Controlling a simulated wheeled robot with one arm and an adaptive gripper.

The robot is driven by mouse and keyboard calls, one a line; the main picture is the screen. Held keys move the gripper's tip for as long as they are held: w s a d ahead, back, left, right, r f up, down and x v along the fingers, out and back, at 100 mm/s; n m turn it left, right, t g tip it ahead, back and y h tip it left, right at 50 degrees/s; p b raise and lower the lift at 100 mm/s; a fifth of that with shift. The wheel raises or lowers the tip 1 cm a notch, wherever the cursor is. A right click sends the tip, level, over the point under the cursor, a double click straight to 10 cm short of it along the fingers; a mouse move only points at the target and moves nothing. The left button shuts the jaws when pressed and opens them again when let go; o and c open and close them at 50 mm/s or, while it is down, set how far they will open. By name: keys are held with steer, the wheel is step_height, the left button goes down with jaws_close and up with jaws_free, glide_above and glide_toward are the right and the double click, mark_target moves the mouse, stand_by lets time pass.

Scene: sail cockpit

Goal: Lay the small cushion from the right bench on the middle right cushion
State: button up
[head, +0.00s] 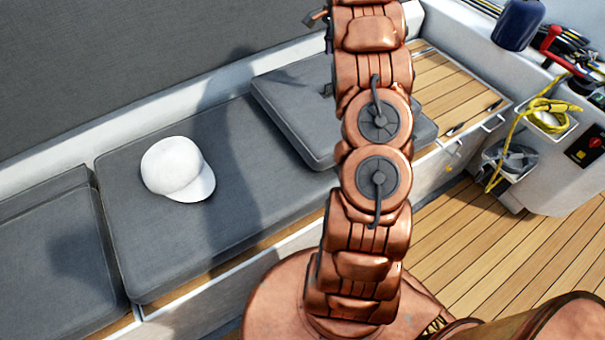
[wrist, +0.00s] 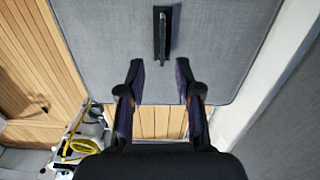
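A small grey cushion (head: 290,100) lies flat on the bench, its left part over the end of a long grey bench cushion (head: 220,235). My arm hides its middle in the head view. In the wrist view the small cushion (wrist: 215,45) fills the upper middle, with a dark strap handle (wrist: 163,38) on top. My gripper (wrist: 160,66) is open and empty, its two fingers apart over the cushion near one edge. The strap lies ahead of the fingertips, roughly centred between them. The gap in height is hard to judge. My gripper's fingers cannot be made out in the head view.
A white cap (head: 172,165) lies on the long cushion. Another grey cushion (head: 55,255) adjoins at left. Bare slatted wood (head: 455,90) shows right of the small cushion. A yellow rope (head: 515,125) hangs at the right console. The deck (head: 500,250) there is clear.

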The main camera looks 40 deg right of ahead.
steer(key=s+a+r+n, duration=0.3)
steer(key=s+a, duration=0.1)
steer(key=a, duration=0.5)
steer(key=s+a+r+n, duration=0.3)
steer(key=s+a, duration=0.1)
steer(key=a, duration=0.5)
steer(key=s+a+r+n, duration=0.3)
steer(key=s+a, duration=0.1)
steer(key=a, duration=0.5)
steer(key=s+a+f+n, duration=0.1)
steer(key=s+a+n, duration=0.2)
steer(key=s, duration=0.5)
steer(key=s+a+f+n+g, duration=0.1)
steer(key=s+a+f+n, duration=0.1)
steer(key=s+a, duration=0.4)
steer(key=s+a+f+n, duration=0.1)
steer(key=s+a+n, duration=0.3)
steer(key=s, duration=0.6)
steer(key=shift+a+f+n+g, duration=0.3)
steer(key=shift+a+f, duration=0.1)
steer(key=shift+a, duration=0.35)
steer(key=shift+r, duration=0.15)
step_height(320, 180, up, 6)
steer(key=p, duration=0.6)
